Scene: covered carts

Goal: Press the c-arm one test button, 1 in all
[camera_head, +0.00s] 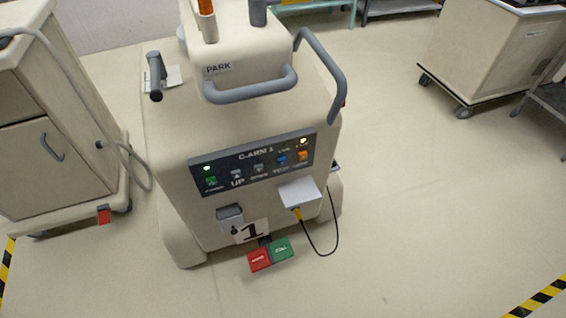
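The c-arm one cart (160,130) stands in the middle of the camera_head view, a beige unit with grey handles. Its dark panel (226,171), headed "C-ARM 1", faces me. The panel carries a row of buttons: a green one at the left, two grey ones, a blue one and an orange one at the right. The blue button (281,160) has a small label that appears to read "TEST". A green lamp (207,168) is lit at the panel's left and a pale yellow lamp (303,141) at its right. Neither of my grippers is in view.
A beige cabinet (60,130) is at left, another cart (490,50) at upper right. The right floor is clear.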

